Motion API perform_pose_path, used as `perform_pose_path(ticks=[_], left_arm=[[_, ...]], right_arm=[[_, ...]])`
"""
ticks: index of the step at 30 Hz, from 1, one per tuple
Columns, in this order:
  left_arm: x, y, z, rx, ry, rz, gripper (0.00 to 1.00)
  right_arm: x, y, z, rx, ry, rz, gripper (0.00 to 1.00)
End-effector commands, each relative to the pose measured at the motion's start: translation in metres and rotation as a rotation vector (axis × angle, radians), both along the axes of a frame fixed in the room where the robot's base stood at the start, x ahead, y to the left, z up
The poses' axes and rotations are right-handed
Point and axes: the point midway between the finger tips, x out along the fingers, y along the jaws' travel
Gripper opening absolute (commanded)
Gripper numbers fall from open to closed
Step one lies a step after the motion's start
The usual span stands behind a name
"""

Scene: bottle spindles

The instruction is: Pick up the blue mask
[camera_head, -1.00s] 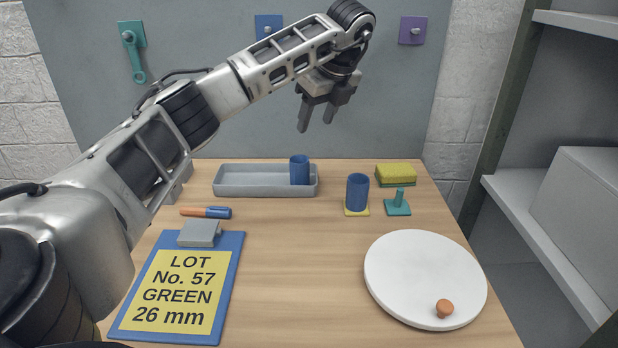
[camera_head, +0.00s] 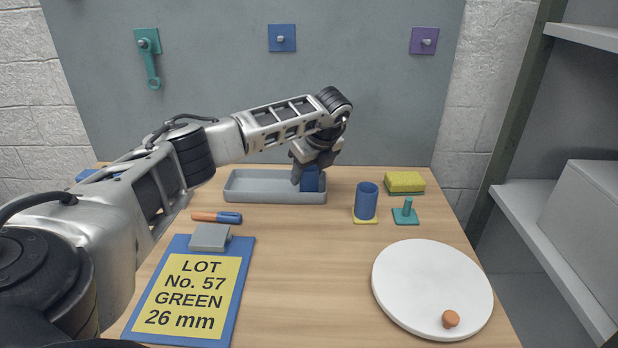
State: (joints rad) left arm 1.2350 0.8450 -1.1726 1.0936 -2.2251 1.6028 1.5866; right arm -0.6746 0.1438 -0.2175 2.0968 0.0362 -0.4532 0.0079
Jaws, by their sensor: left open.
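No face-like mask shows; the blue things that may be meant are two hollow blue cylinders. One blue cylinder (camera_head: 311,184) stands at the right end of the grey tray (camera_head: 262,197). My left gripper (camera_head: 309,181) is open and points down at this cylinder, its fingers at the cylinder's sides and hiding its top. I cannot tell whether the fingers touch it. The other blue cylinder (camera_head: 366,201) stands upright on a yellow base (camera_head: 365,220), to the right of the tray. My right gripper is not in view.
A teal spindle (camera_head: 405,212) and a yellow-green sponge (camera_head: 404,182) stand at the right. A white disc (camera_head: 432,290) bears an orange knob (camera_head: 450,319). A marker (camera_head: 216,217) lies beyond the clipboard (camera_head: 228,295), labelled "LOT No. 57 GREEN 26 mm". The table's middle is clear.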

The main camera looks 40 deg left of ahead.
Motion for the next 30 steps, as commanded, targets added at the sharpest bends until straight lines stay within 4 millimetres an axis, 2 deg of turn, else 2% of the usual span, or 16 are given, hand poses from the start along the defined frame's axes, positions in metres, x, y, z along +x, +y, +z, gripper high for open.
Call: perform_pose_path(ticks=[3,9,10,13,14,24,30], left_arm=[[0.0,0.002,-0.008,0.0,0.0,-0.001,0.51],[0.001,0.002,-0.009,0.0,0.0,-0.002,0.51],[0.001,0.002,-0.008,0.0,0.0,-0.002,0.48],[0.001,0.002,-0.008,0.0,0.0,-0.002,0.21],[0.001,0.002,-0.008,0.0,0.0,-0.002,0.18],[0.001,0.002,-0.006,0.0,-0.001,-0.002,0.18],[0.002,0.002,0.01,-0.001,-0.004,-0.003,0.18]], right_arm=[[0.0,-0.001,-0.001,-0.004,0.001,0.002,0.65],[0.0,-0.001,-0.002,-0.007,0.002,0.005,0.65],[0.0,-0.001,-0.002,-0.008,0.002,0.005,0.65],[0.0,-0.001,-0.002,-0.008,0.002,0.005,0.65],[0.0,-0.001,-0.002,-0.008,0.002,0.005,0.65],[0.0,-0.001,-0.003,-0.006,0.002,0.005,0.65],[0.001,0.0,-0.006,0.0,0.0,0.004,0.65]])
